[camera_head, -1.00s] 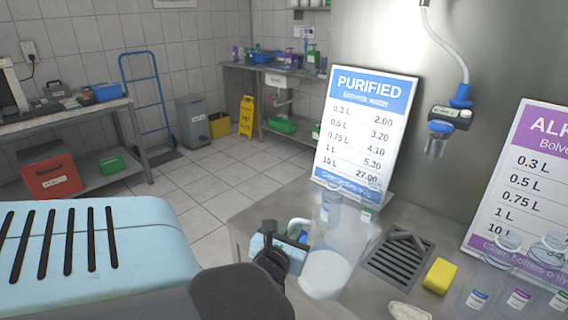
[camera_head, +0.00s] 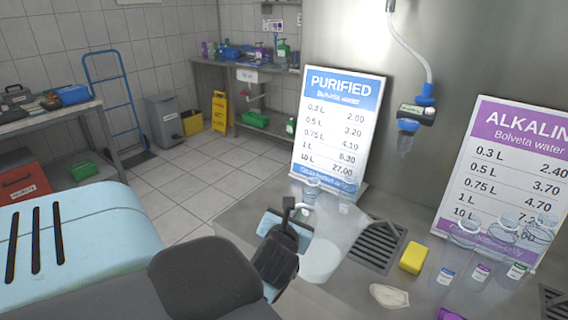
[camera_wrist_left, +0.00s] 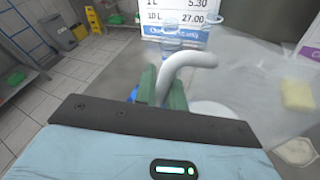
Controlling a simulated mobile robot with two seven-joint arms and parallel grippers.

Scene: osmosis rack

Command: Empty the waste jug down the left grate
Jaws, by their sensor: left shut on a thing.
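The clear waste jug (camera_head: 335,235) has whitish contents (camera_head: 319,262) at its bottom and looks roughly upright. My left gripper (camera_head: 290,222) is shut on its handle. In the left wrist view the pale curved handle (camera_wrist_left: 185,65) sits between the greenish fingers (camera_wrist_left: 163,92). The left grate (camera_head: 374,247) is a dark slotted drain in the steel counter, just right of the jug. The jug's see-through wall makes its exact edge hard to tell. My right gripper is not in view.
Clear bottles (camera_head: 448,268) stand at the right. The PURIFIED sign (camera_head: 338,125) stands behind, with a hanging dispenser nozzle (camera_head: 407,127). A second grate (camera_head: 553,302) shows at the right edge.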

